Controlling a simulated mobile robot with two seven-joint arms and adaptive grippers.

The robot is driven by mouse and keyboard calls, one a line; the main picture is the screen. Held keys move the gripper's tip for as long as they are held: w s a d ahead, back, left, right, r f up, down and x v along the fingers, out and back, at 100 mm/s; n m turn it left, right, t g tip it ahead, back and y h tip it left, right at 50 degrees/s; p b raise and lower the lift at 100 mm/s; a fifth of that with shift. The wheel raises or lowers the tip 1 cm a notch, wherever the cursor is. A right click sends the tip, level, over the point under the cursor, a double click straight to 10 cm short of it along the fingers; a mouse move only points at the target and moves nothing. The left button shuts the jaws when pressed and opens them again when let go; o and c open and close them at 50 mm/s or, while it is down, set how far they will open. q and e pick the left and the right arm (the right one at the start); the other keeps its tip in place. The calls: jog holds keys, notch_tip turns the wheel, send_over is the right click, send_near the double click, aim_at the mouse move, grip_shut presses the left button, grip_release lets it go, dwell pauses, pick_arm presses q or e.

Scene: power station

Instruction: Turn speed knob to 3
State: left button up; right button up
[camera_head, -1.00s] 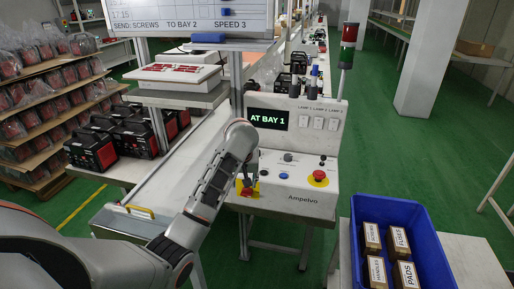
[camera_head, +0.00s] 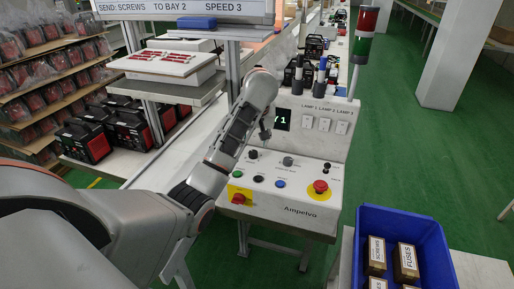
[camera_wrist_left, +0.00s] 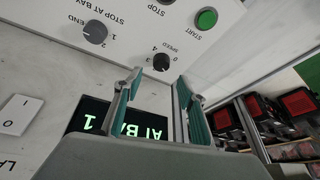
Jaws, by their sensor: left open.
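The black speed knob (camera_wrist_left: 161,62) sits on the sloping white control panel, with speed digits printed around it. Its pointer setting is too small to read. It also shows in the head view (camera_head: 253,154), at the panel's upper left. My left gripper (camera_head: 266,133) is just above and beside it, in front of the display. In the wrist view the gripper's two fingers (camera_wrist_left: 160,82) are apart and empty, with the knob just beyond the tips, in line with the gap. No contact is visible. My right gripper is out of view.
A grey bay knob (camera_head: 288,161), a blue button (camera_head: 280,184) and a red emergency button (camera_head: 320,187) are on the panel. The display (camera_head: 282,119) is partly hidden by my arm. The board (camera_head: 180,9) reads SPEED 3. A blue crate (camera_head: 400,215) stands at lower right.

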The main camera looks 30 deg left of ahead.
aim_at(253, 152)
pick_arm(q)
jog(key=shift+s+x, duration=0.2)
jog(key=shift+x, duration=3.25)
jog(key=c, duration=1.1)
